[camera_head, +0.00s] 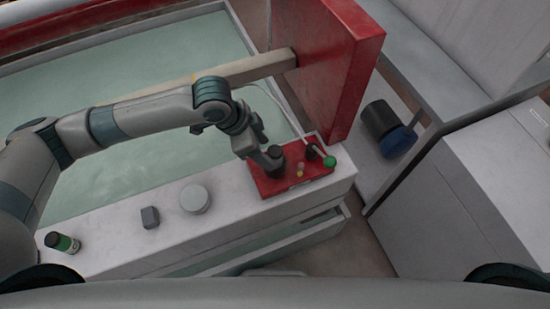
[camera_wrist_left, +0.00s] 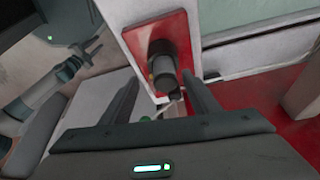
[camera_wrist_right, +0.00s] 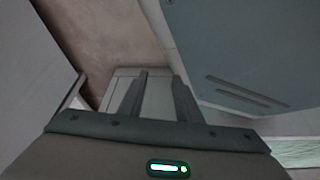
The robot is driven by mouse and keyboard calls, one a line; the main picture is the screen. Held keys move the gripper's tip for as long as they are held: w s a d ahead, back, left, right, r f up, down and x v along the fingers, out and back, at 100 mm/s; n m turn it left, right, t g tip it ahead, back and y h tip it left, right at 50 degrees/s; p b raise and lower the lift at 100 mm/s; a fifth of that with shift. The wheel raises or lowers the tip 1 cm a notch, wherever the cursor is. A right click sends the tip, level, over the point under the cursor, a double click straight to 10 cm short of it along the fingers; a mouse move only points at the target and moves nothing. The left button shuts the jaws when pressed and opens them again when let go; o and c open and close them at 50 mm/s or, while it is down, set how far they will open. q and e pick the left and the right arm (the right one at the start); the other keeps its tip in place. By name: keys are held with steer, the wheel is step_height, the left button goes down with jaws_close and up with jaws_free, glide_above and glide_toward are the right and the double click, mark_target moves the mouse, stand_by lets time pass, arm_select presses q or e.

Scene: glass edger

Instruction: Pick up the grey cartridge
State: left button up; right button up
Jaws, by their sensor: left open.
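The grey cartridge (camera_wrist_left: 163,68) is a short cylinder with a dark upper part. It stands on a red plate (camera_head: 320,170) at the right end of the white ledge. My left gripper (camera_head: 268,158) is over the red plate, right at the cartridge, and partly covers it in the head view. In the left wrist view the fingers of this gripper (camera_wrist_left: 160,80) are apart, with the cartridge between and beyond their tips. I cannot tell whether they touch it. My right gripper (camera_wrist_right: 160,76) is open and empty, away from the plate.
A red upright panel (camera_head: 345,70) rises behind the plate.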

mark_target(270, 152)
arm_select(q)
steer(key=shift+w+d+f, duration=0.1)
steer(key=shift+d+f, duration=0.05)
steer(key=shift+f, duration=0.05)
steer(key=shift+w+d+f+p, duration=0.1)
steer(key=shift+d+f+p, duration=0.05)
steer(key=shift+f+p, duration=0.15)
steer(key=shift+w+p+x, duration=0.1)
steer(key=shift+p+x, duration=0.1)
steer(key=shift+x, duration=0.8)
steer(key=shift+w+p+x, duration=0.15)
steer(key=shift+p+x, duration=0.05)
steer(key=shift+x, duration=0.8)
arm_select(e)
steer(key=shift+g+h, duration=0.3)
steer(key=shift+g, duration=0.3)
steer(key=s, duration=0.1)
steer(key=s+d, duration=0.1)
steer(key=s, duration=0.1)
steer(key=s+d, duration=0.1)
steer(key=s, duration=0.1)
steer(key=shift+f, duration=0.4)
steer(key=shift+w, duration=0.2)
arm_select(q)
steer(key=shift+c, duration=1.3)
steer(key=c, duration=0.9)
arm_select(e)
steer(key=shift+w+a+r, duration=0.1)
steer(key=shift+w, duration=0.05)
